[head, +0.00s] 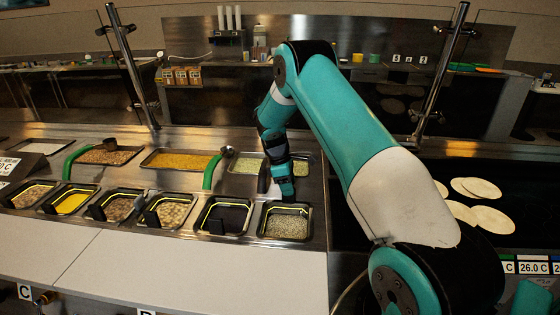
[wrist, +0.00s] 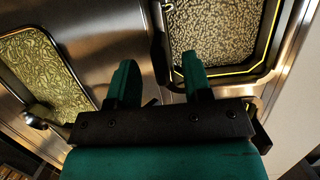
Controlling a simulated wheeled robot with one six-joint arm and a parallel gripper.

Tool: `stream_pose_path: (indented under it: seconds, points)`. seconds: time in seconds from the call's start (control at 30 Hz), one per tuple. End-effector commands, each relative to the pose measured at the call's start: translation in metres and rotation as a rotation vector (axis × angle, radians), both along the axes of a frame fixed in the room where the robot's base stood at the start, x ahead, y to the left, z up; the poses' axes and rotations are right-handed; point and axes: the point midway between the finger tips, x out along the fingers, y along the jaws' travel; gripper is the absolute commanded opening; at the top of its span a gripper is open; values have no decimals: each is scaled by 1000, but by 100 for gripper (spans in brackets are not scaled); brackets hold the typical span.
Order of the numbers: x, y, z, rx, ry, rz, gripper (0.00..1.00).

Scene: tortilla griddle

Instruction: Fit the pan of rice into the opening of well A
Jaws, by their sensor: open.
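The pan of rice (head: 288,223) is dark-rimmed and holds pale grains. It sits at the right end of the front row of wells, and I cannot tell whether it is level or fully seated. In the wrist view the rice (wrist: 215,28) fills the upper right, with a yellow line showing along part of the rim. My gripper (head: 286,190) is just behind the pan's back rim. In the wrist view my gripper (wrist: 160,78) is open and empty, with one finger near the pan's edge and the other over bare steel. No A label is visible.
A dark-filled pan (head: 224,217) is left of the rice. A pan of green filling (head: 246,165) is behind, with a ladle (head: 228,151) near it. A white front counter (head: 200,270) is clear. Tortillas (head: 482,188) lie on the dark griddle at right. A glass-guard post (head: 440,75) rises behind.

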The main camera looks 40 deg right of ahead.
Motion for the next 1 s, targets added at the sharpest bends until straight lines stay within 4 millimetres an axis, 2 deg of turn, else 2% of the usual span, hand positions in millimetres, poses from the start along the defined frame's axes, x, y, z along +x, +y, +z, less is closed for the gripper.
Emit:
stream_pose_path:
  seconds: [0.3, 0.5, 0.7, 1.0]
  points:
    - [18, 15, 78, -1, -6, 1, 45]
    - [25, 21, 116, -1, -3, 1, 45]
    - [27, 24, 131, 1, -1, 0, 45]
    - [28, 24, 132, 1, -1, 0, 45]
